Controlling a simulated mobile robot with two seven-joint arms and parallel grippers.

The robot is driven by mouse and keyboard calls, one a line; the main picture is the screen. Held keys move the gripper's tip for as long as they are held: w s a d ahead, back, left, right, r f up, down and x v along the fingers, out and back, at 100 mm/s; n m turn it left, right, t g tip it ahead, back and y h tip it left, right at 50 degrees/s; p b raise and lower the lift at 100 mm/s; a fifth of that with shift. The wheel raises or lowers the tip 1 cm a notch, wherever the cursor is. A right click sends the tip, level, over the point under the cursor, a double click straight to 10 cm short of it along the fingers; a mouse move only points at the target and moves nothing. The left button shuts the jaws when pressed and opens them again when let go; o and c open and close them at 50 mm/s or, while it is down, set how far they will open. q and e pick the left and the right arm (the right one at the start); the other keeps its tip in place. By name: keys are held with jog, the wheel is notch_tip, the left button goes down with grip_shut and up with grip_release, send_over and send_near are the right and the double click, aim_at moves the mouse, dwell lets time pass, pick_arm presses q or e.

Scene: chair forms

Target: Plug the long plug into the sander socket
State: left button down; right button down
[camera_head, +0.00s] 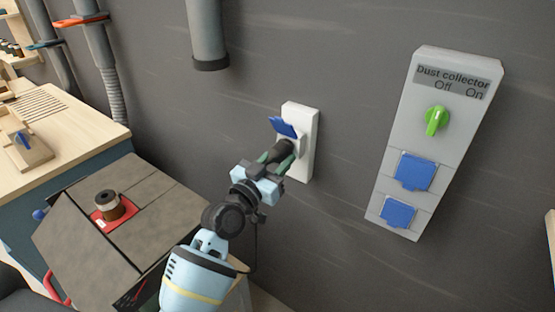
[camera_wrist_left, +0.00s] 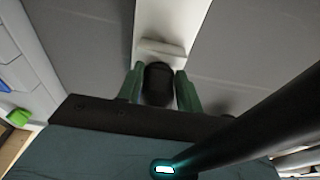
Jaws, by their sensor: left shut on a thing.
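My left gripper (camera_head: 275,163) is shut on a dark plug (camera_head: 285,148) right at a white wall socket (camera_head: 304,172). The socket's blue flap (camera_head: 282,127) stands open above the plug. In the left wrist view, my gripper's green fingers (camera_wrist_left: 160,88) flank the black plug (camera_wrist_left: 158,82), with the white socket housing (camera_wrist_left: 170,22) behind it. The plug's front end meets the socket or lies very close to it; I cannot tell how far in it sits. A dark cable hangs below my gripper. My right gripper is not in view.
A grey Dust collector box (camera_head: 427,140) with a green switch (camera_head: 437,120) and two closed blue flaps is on the wall at right. A grey pipe (camera_head: 207,40) hangs above. A machine table (camera_head: 150,207) with a spindle stands at lower left. The wall between socket and box is clear.

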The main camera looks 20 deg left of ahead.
pick_arm(q)
jog(key=shift+w+d, duration=0.2)
jog(key=shift+w, duration=0.15)
dwell(1.0)
jog(key=c, duration=0.9)
grip_release()
jog(key=shift+r, duration=0.1)
jog(key=shift+o, duration=0.2)
jog(key=shift+w, duration=0.1)
jog(key=v, duration=0.7)
jog(key=shift+s+a+b, duration=0.15)
jog(key=shift+s+b, duration=0.15)
jog(key=shift+s, duration=0.05)
jog(key=shift+f, duration=0.25)
